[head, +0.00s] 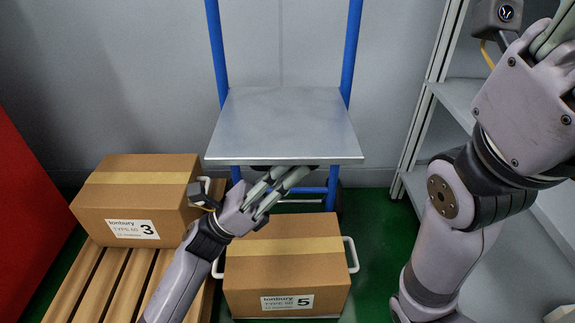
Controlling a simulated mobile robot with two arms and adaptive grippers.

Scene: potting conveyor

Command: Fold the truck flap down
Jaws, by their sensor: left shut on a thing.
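The truck flap (284,120) is a grey metal plate between the two blue uprights of the truck (217,45). It stands out from the uprights toward me, wider at its front edge, roughly level or slightly tilted. My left gripper (287,178) is at the middle of the flap's front edge, shut on the flap. Its fingertips are partly hidden under that edge. My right gripper (556,38) is raised at the upper right, away from the flap, with its fingers partly cut off by the picture's edge.
A carton marked 5 (285,250) with white handles beside it stands below the flap, close under my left gripper. A carton marked 3 (135,190) sits on a wooden slatted pallet (92,275) at left. Grey shelving (460,98) stands at right; a red panel (30,200) is far left.

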